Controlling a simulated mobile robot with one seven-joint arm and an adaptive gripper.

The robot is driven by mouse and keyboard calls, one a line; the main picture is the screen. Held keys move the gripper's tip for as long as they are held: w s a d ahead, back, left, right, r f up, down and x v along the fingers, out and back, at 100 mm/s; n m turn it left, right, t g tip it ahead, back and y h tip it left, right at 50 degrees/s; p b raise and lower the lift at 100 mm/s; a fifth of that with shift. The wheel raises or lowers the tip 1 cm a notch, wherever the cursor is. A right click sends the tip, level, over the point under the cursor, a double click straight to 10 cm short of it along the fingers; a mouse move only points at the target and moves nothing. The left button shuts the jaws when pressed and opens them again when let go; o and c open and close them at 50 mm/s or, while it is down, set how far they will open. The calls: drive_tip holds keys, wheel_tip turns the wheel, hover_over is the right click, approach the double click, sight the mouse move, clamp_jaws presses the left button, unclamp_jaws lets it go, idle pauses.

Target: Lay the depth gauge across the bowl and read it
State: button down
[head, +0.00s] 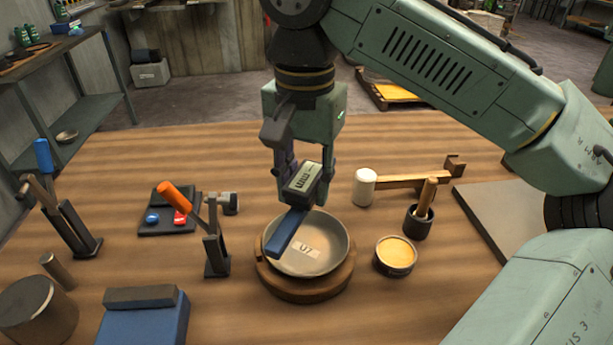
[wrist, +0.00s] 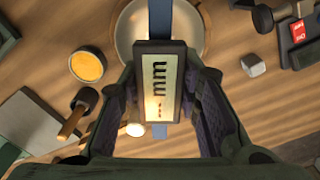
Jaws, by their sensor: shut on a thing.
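The depth gauge (head: 303,181) has a dark body with a pale display and a blue bar (head: 285,232). My gripper (head: 308,183) is shut on its body, above the bowl's far rim. The bowl (head: 322,262) is shallow and grey, with a tag marked U7 inside, and sits on a round wooden base (head: 306,293). The blue bar passes over the bowl's left side; I cannot tell if it touches the rim. In the wrist view the gauge's display (wrist: 159,90) lies between my fingers and shows "mm" with dashes. The bowl (wrist: 130,30) is partly hidden behind it.
An orange-handled clamp (head: 212,240) stands close on the left. A blue box (head: 142,322) is front left.

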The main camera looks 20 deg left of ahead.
sight(306, 176)
wheel_tip(306, 176, down, 4)
drive_tip(key=b, duration=0.3)
drive_tip(key=shift+r, duration=0.1)
drive_tip(key=shift+w+f+b, duration=0.1)
drive_tip(key=shift+f+b, duration=0.75)
drive_tip(key=shift+f, duration=0.95)
drive_tip(key=shift+f, duration=0.25)
drive_tip(key=c, duration=1.1)
unclamp_jaws()
wheel_tip(306, 176, up, 12)
drive_tip(key=shift+r, duration=0.1)
